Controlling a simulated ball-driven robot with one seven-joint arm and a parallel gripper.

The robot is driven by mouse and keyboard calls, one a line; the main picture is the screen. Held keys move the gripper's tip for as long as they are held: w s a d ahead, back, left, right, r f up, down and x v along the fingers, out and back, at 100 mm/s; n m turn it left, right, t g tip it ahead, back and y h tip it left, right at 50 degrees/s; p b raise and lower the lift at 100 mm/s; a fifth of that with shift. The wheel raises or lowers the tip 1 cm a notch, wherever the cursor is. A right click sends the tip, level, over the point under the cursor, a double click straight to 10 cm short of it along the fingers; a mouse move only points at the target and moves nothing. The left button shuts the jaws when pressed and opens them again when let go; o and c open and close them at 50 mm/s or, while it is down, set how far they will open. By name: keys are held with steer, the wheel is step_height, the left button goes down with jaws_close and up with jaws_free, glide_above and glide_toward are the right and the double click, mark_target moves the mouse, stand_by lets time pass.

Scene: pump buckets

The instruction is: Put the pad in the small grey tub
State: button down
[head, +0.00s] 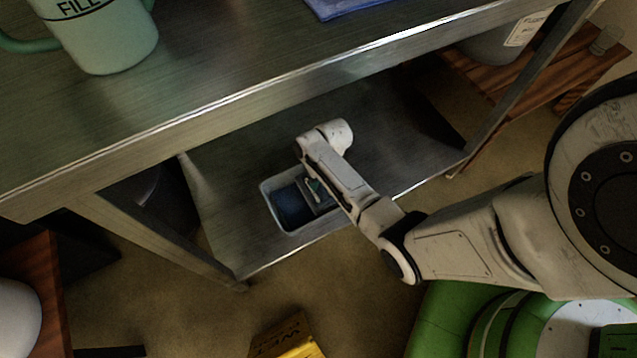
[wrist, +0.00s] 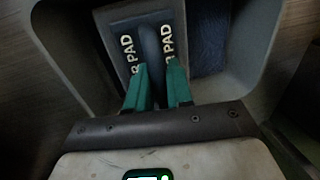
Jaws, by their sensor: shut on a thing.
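The small grey tub (head: 265,190) stands on the lower shelf of the metal table, and its wall shows around the pad in the wrist view (wrist: 262,45). My gripper (head: 317,188) points down into it; its green fingers (wrist: 158,72) are shut on the raised middle ridge of the pad (wrist: 126,42). The pad is dark grey with white "PAD" lettering on both sides of the ridge. It appears within the tub's rim, at its right side in the head view. I cannot tell whether it touches the bottom. My wrist hides part of the tub in the head view.
A dark blue thing (head: 292,207) lies in the tub beside the pad. The tabletop (head: 225,65) overhangs the shelf (head: 235,235), with a green "FILL" mug (head: 110,40) and a blue cloth (head: 340,6) on top. A yellow sign (head: 290,342) is on the floor.

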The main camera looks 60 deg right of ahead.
steer(key=shift+f, duration=0.7)
steer(key=c, duration=1)
jaws_free()
steer(key=shift+r, duration=0.1)
step_height(320, 180, up, 12)
steer(key=s+d+r+p, duration=0.1)
steer(key=d+p, duration=0.1)
steer(key=p, duration=0.3)
steer(key=s+a+r+n, duration=0.2)
steer(key=s+a+r, duration=0.1)
steer(key=a+r, duration=0.1)
steer(key=s+a+r+n+h, duration=0.1)
steer(key=s+a+r+n, duration=0.1)
steer(key=s+a+r, duration=0.2)
steer(key=s+a+r+n+h, duration=0.1)
steer(key=s+a+r+n, duration=0.1)
steer(key=s+a+r, duration=0.2)
steer(key=shift+s+a, duration=0.1)
steer(key=shift+a, duration=1.7)
